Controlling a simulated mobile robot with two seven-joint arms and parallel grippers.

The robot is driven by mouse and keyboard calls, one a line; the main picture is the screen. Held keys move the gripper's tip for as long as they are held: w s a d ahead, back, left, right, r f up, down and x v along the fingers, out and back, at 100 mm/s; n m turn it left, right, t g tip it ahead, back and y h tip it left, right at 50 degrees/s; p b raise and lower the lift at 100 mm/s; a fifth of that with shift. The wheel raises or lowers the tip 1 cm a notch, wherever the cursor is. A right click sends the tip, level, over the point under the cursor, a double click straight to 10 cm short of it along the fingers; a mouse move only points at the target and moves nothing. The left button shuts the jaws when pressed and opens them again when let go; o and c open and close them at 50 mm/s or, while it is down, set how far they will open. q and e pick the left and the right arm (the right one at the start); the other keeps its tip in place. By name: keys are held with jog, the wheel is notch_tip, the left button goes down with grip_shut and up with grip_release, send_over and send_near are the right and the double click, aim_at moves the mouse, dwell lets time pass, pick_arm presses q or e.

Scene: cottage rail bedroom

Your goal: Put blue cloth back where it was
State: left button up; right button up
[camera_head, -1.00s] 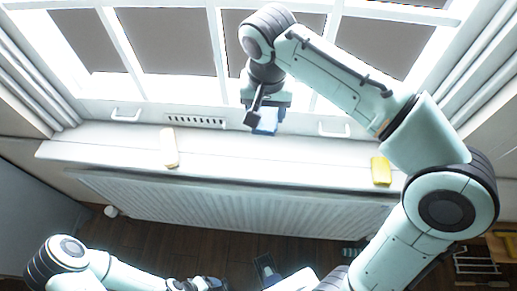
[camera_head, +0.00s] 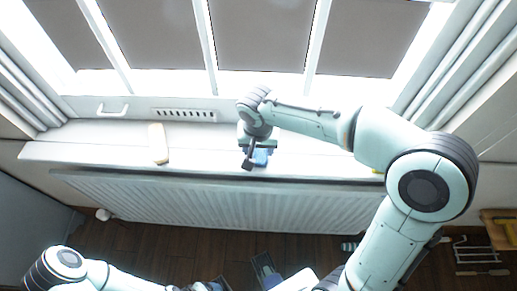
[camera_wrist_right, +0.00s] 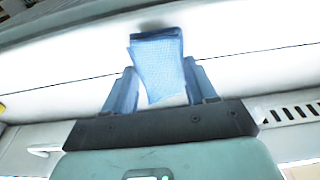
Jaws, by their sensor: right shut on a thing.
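The blue cloth (camera_head: 262,157) is held in my right gripper (camera_head: 257,160) at the white windowsill (camera_head: 210,155). In the right wrist view, the folded cloth (camera_wrist_right: 158,70) sits between the two fingers, its far end close to the sill with a dark shadow beside it. I cannot tell whether it touches the sill. The right gripper is shut on the cloth. My left arm lies low at the bottom left. Its gripper (camera_head: 222,284) is partly cut off by the bottom edge, and its opening cannot be made out.
A cream block (camera_head: 158,143) lies on the sill to the left. A yellow thing (camera_head: 378,170) at the right is mostly hidden by my right arm. A white radiator (camera_head: 220,203) is below the sill, and the window (camera_head: 265,40) is behind. The sill between block and gripper is clear.

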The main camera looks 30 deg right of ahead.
aim_at(258, 155)
jog(key=shift+f, duration=0.5)
jog(key=o, duration=0.9)
jog(key=shift+o, duration=0.2)
notch_tip(258, 155, up, 12)
jog(key=s+p, duration=0.1)
jog(key=shift+s+a+p, duration=0.3)
jog(key=shift+a+p, duration=0.1)
jog(key=shift+a, duration=0.05)
